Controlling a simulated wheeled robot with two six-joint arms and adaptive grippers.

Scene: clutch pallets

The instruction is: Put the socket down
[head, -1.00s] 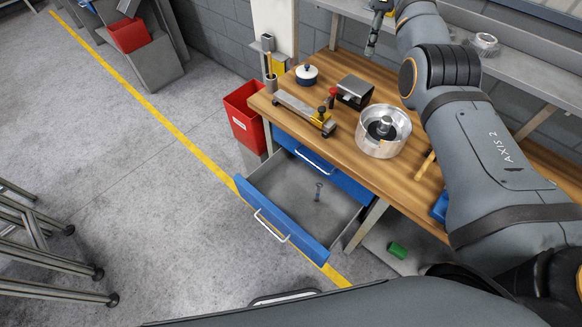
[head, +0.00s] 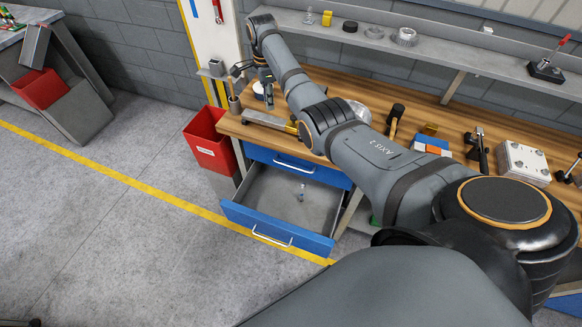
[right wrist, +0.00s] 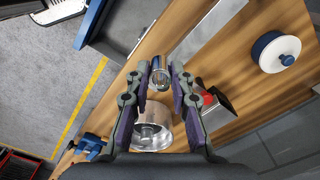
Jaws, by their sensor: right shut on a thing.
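My right gripper (right wrist: 160,82) is shut on the socket (right wrist: 161,72), a small shiny metal cylinder between its two fingertips. In the right wrist view the socket is over the wooden bench top near its front edge; I cannot tell whether it touches the wood. The socket cannot be made out there. My left gripper is in neither view.
Below the bench (head: 320,85), a blue-fronted drawer (head: 275,232) is open with a small part inside. A red bin (head: 208,142) stands left of it.

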